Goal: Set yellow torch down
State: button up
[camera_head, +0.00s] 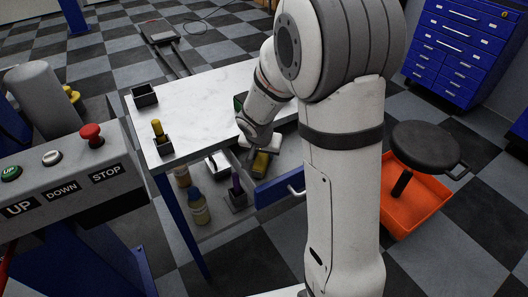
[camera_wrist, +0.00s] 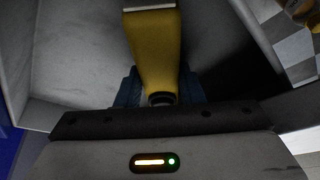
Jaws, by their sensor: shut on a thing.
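The yellow torch (camera_wrist: 155,50) is between the blue fingers of my gripper (camera_wrist: 159,92), which is shut on it. In the wrist view its body runs up from a dark end by the fingers to a pale end at the top edge. In the head view the torch (camera_head: 261,164) shows below my gripper (camera_head: 258,152), over the open drawer with a blue front (camera_head: 272,190). The grey inside of the drawer (camera_wrist: 75,60) surrounds the torch in the wrist view. Whether the torch touches the drawer floor cannot be told. My arm hides part of the drawer.
A white-topped table (camera_head: 200,110) carries an empty black holder (camera_head: 144,96) and a yellow-handled item (camera_head: 158,129) in another holder. Bottles (camera_head: 198,207) and a purple item (camera_head: 236,184) stand below. An orange tray (camera_head: 415,205) and black stool (camera_head: 425,145) are at right.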

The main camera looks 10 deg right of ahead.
jog(key=shift+f, duration=0.15)
jog(key=o, duration=1.1)
jog(key=shift+c, duration=0.2)
jog(key=shift+r, duration=0.3)
jog(key=p+v, duration=0.2)
jog(key=v, duration=0.9)
jog(key=s+d+r+n+g+y, duration=0.1)
jog(key=s+r+n, duration=0.1)
jog(key=s, duration=0.7)
jog(key=s+d+r+n+y, duration=0.1)
jog(key=s+d+r+n, duration=0.1)
jog(key=s, duration=0.7)
jog(key=shift+s+r+n+g, duration=0.3)
jog(key=shift+s+n+g, duration=0.1)
jog(key=shift+n, duration=0.3)
jog(key=shift+d, duration=0.1)
